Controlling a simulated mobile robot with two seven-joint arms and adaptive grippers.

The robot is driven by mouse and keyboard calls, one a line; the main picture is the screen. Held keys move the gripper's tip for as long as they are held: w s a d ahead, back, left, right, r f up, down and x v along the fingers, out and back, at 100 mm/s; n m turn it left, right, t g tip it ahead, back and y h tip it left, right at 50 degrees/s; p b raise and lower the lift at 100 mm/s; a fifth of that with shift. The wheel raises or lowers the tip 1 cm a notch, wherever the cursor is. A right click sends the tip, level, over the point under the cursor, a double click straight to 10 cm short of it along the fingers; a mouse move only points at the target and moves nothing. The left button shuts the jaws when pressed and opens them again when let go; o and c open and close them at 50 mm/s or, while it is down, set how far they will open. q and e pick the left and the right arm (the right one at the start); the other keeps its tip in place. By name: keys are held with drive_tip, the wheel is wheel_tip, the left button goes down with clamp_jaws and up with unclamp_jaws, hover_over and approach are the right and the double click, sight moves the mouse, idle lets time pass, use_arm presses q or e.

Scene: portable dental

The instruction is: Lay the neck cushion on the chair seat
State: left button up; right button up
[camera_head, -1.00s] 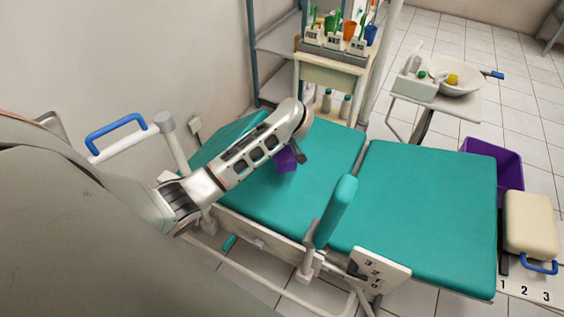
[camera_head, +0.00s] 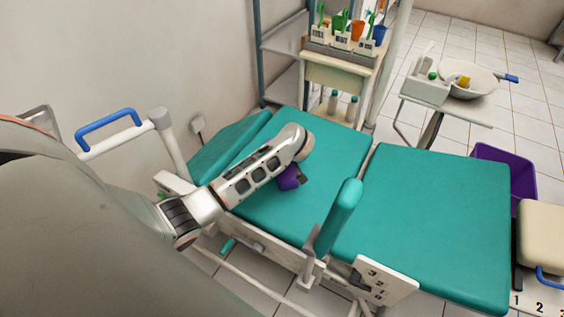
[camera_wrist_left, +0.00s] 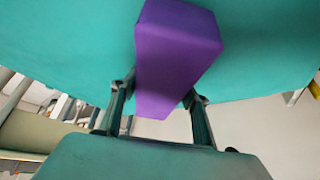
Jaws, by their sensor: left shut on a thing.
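The neck cushion (camera_wrist_left: 172,50) is a purple block. In the left wrist view it sits between the two fingers of my left gripper (camera_wrist_left: 158,100), which is shut on it. In the head view a part of the cushion (camera_head: 289,179) shows below the end of my left arm, over the teal chair seat (camera_head: 420,215)'s left-hand neighbour, the middle teal pad (camera_head: 335,150). My arm hides the rest of the cushion and most of the gripper. I cannot tell whether the cushion touches the pad. My right gripper is not in view.
A teal armrest (camera_head: 339,217) stands up at the chair's near side. A white-railed blue handle (camera_head: 108,127) is at the left. A cart (camera_head: 340,77) with cups stands behind the chair, a basin (camera_head: 474,80) at the back right, a purple bin (camera_head: 510,168) at the right.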

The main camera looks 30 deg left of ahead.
use_arm(q)
drive_tip(key=shift+f, duration=0.15)
drive_tip(key=o, duration=1.1)
drive_tip(key=shift+o, duration=0.2)
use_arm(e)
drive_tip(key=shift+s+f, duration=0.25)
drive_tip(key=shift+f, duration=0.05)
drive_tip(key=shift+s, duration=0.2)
